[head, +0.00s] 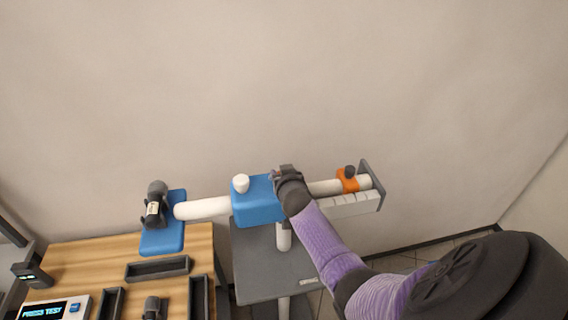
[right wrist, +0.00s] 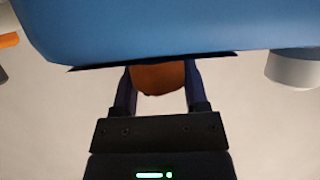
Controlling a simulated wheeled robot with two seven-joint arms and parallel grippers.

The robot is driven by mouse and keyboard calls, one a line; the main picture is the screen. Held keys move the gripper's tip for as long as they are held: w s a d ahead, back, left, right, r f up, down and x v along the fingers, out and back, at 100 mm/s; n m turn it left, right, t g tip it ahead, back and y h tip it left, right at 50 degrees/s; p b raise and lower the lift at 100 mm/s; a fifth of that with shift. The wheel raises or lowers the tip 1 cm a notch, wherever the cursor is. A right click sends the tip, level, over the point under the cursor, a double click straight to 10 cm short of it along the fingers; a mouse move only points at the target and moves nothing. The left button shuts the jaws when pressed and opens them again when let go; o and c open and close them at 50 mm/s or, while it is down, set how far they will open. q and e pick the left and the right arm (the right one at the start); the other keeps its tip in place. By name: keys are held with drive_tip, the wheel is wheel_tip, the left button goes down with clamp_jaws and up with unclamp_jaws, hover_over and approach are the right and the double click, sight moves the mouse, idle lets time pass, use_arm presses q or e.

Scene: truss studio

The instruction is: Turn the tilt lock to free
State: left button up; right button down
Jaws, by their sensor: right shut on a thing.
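A blue block (head: 258,200) sits on a white horizontal tube, with a round white knob (head: 240,184) on top. My right gripper (head: 284,175) is at the block's right end and hides part of it. In the right wrist view the blue block (right wrist: 150,28) fills the top. There the two fingers of my right gripper (right wrist: 160,82) are shut on an orange-brown part (right wrist: 158,79) at the block's edge. This part looks like the tilt lock, but its lock position cannot be read. My left gripper is not in view.
An orange clamp (head: 347,181) and a grey end plate (head: 372,186) are at the right. Below are a grey table (head: 262,275) and a wooden bench (head: 110,248) with dark trays.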

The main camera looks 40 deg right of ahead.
drive_tip(key=shift+d+r+n+t+y+p, duration=0.1)
drive_tip(key=shift+n+t+y+p, duration=0.15)
drive_tip(key=shift+n+y, duration=0.25)
drive_tip(key=shift+d+r+n+t+y+p, duration=0.15)
drive_tip(key=shift+n+t+y, duration=0.1)
drive_tip(key=shift+n+y, duration=0.2)
drive_tip(key=shift+a+f+n+y, duration=0.1)
drive_tip(key=shift+f+n+y, duration=0.05)
drive_tip(key=shift+n+y, duration=0.35)
drive_tip(key=shift+f+n+t+y+b, duration=0.1)
drive_tip(key=shift+n+t+y+b, duration=0.2)
drive_tip(key=shift+n+t+y, duration=0.15)
drive_tip(key=n+y+b, duration=0.5)
drive_tip(key=y+b, duration=0.1)
drive_tip(key=shift+a+f, duration=0.1)
use_arm(q)
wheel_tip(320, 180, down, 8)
drive_tip(key=b, duration=0.3)
use_arm(e)
drive_tip(key=shift+n+g+y, duration=0.65)
drive_tip(key=shift+n+y, duration=0.65)
drive_tip(key=shift+y, duration=0.2)
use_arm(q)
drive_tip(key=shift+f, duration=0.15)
use_arm(e)
drive_tip(key=shift+r, duration=0.2)
drive_tip(key=shift+a, duration=0.1)
drive_tip(key=shift+c, duration=0.5)
unclamp_jaws()
drive_tip(key=shift+w, duration=0.1)
